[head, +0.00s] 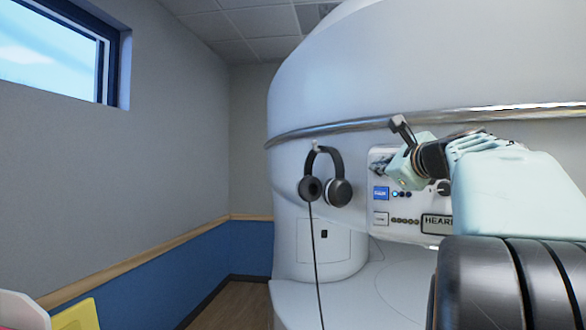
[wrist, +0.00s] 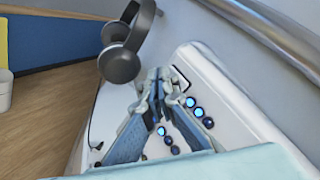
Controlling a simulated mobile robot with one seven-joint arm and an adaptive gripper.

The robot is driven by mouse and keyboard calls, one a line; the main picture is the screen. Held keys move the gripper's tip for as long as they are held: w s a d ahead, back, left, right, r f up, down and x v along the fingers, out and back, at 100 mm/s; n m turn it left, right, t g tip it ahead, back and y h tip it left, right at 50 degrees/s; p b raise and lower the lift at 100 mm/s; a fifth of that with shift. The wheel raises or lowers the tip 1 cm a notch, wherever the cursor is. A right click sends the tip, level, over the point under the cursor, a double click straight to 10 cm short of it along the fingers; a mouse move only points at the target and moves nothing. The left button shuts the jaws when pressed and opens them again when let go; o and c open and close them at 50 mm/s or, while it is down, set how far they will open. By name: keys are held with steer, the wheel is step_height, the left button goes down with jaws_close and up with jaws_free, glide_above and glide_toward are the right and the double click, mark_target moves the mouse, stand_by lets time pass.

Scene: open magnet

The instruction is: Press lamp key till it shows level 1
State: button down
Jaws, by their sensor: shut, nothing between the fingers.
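The control panel (head: 408,232) is set in the white scanner body, partly hidden by my arm. On it in the head view are a blue square key (head: 381,193), a row of small round lights (head: 402,194) beside it with the leftmost brightest, and a pale square key (head: 381,219) below. The labels are too small to read, so I cannot tell which is the lamp key. My gripper (wrist: 158,76) is shut and empty, its tips over the panel's left part. A dark-outlined key (wrist: 181,80) shows just right of the tips, near blue lights (wrist: 199,111). Contact cannot be told.
Black headphones (head: 327,185) hang left of the panel, also in the wrist view (wrist: 122,62), with a cable hanging down. A metal rail (head: 345,124) runs across the scanner above the panel. A second row of round lights (head: 405,221) lies lower.

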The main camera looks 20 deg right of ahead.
steer(key=shift+w+d, duration=0.2)
steer(key=shift+d, duration=0.2)
stand_by(0.5)
steer(key=shift+a, duration=0.1)
steer(key=shift+s+a, duration=0.45)
steer(key=shift+a, duration=0.25)
steer(key=shift+s+a+b, duration=0.35)
steer(key=shift+s+a, duration=0.35)
steer(key=shift+a, duration=0.35)
steer(key=shift+s+a+b, duration=0.35)
steer(key=shift+s+a, duration=0.35)
steer(key=shift+a, duration=0.35)
steer(key=shift+r, duration=0.1)
stand_by(0.5)
